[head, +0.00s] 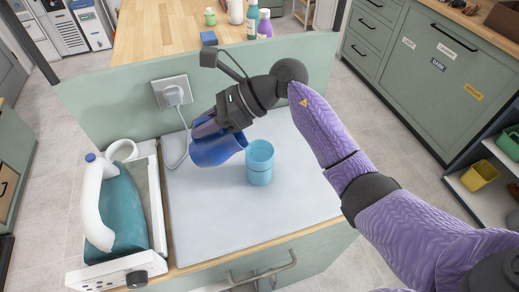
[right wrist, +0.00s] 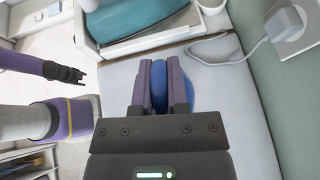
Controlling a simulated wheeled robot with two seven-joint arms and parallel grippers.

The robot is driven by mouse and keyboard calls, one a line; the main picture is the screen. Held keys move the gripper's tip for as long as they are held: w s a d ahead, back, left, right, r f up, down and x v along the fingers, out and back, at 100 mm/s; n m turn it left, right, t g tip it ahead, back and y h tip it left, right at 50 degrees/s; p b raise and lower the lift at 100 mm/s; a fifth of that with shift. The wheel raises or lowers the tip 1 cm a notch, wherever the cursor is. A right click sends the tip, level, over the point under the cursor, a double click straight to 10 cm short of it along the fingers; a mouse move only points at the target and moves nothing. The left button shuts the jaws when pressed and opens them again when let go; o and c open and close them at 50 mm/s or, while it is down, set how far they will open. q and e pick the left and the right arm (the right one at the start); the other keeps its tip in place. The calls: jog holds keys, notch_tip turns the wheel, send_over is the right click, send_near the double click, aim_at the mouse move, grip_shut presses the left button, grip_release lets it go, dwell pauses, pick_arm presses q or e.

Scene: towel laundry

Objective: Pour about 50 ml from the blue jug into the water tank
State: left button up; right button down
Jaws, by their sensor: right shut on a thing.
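My right gripper (head: 207,128) is shut on the blue jug (head: 218,150), which hangs tilted above the worktop with its mouth toward the right. In the right wrist view the jug (right wrist: 158,88) sits between the two fingers (right wrist: 160,85). A light-blue see-through container (head: 260,163), which looks like the water tank, stands upright just right of the jug. No stream of liquid shows, and the levels inside cannot be told. A dark gripper end that seems to be my left (right wrist: 78,75) shows small in the right wrist view; its jaws are unclear.
A teal and white iron (head: 115,210) rests on its base at the left of the worktop (head: 230,230). A white cup-like part (head: 122,151) is behind it. A plug with a cord (head: 174,96) is in the green back panel. The front right of the worktop is clear.

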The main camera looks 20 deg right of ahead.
pick_arm(q)
jog(key=shift+d+f, duration=0.2)
jog(key=shift+d, duration=0.2)
pick_arm(e)
jog(key=shift+d+r, duration=0.1)
jog(key=shift+r, duration=0.05)
pick_arm(q)
jog(key=shift+a, duration=0.15)
jog(key=shift+a+f+b, duration=0.15)
jog(key=shift+a+b, duration=0.15)
jog(key=shift+s+d+f+b, duration=0.1)
jog(key=shift+d+f+b, duration=0.3)
jog(key=shift+f+b, duration=0.3)
pick_arm(e)
jog(key=shift+d+r+y, duration=0.3)
jog(key=shift+d+y, duration=0.05)
jog(key=shift+y, duration=0.25)
pick_arm(q)
jog(key=shift+f, duration=0.1)
pick_arm(e)
jog(key=shift+d, duration=0.1)
jog(key=shift+s+d+r+y+b, duration=0.1)
jog(key=shift+r+y+b, duration=0.05)
jog(key=shift+y+b, duration=0.2)
pick_arm(q)
jog(key=shift+a+f, duration=0.3)
jog(key=shift+a, duration=0.1)
pick_arm(e)
jog(key=shift+d, duration=0.1)
